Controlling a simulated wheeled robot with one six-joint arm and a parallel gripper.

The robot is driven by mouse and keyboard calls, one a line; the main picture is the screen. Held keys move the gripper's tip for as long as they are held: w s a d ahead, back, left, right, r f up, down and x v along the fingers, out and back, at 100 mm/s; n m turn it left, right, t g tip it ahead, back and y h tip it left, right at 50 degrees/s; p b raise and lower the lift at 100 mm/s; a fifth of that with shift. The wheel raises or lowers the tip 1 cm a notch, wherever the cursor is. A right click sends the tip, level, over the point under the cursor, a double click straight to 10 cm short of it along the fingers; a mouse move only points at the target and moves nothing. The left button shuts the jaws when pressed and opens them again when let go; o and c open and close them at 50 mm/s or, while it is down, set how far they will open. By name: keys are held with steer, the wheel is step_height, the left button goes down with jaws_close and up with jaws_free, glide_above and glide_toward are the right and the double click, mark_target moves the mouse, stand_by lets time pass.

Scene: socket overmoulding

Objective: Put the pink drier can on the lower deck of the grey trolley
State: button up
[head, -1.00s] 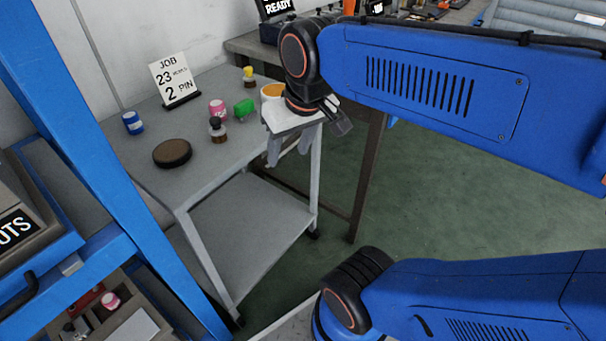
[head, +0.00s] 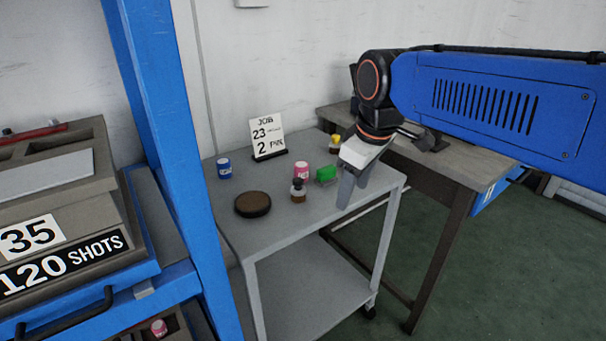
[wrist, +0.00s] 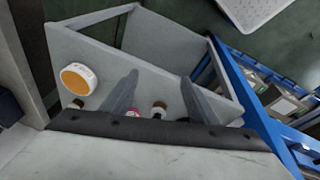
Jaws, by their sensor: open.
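A pink can with a white label (head: 302,171) stands upright on the upper deck of the grey trolley (head: 310,213). A second pink can (head: 158,328) sits in a bin at the lower left; I cannot read either label. The trolley's lower deck (head: 305,295) looks empty where it shows. My gripper (head: 354,192) is open and empty, pointing down over the right part of the upper deck, right of the first can. In the wrist view, a pink can (wrist: 133,113) shows partly beside the left finger of my gripper (wrist: 158,95).
A brown bottle (head: 298,191), green item (head: 326,174), blue can (head: 224,168), dark round disc (head: 253,204) and job sign (head: 267,138) share the upper deck. An orange-topped tub (wrist: 78,78) shows in the wrist view. A blue rack post (head: 170,150) stands left; a workbench (head: 450,160) stands behind right.

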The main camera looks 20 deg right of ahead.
steer(key=w+a+r+n+g, duration=0.1)
steer(key=w+a+r+n, duration=0.1)
steer(key=w+r+n, duration=0.55)
step_height(320, 180, up, 4)
steer(key=n+g, duration=0.2)
steer(key=n, duration=0.3)
glide_above(302, 164)
step_height(302, 164, down, 18)
steer(key=shift+r, duration=0.15)
steer(key=shift+c, duration=0.2)
steer(key=c, duration=1.2)
steer(key=shift+r, duration=0.15)
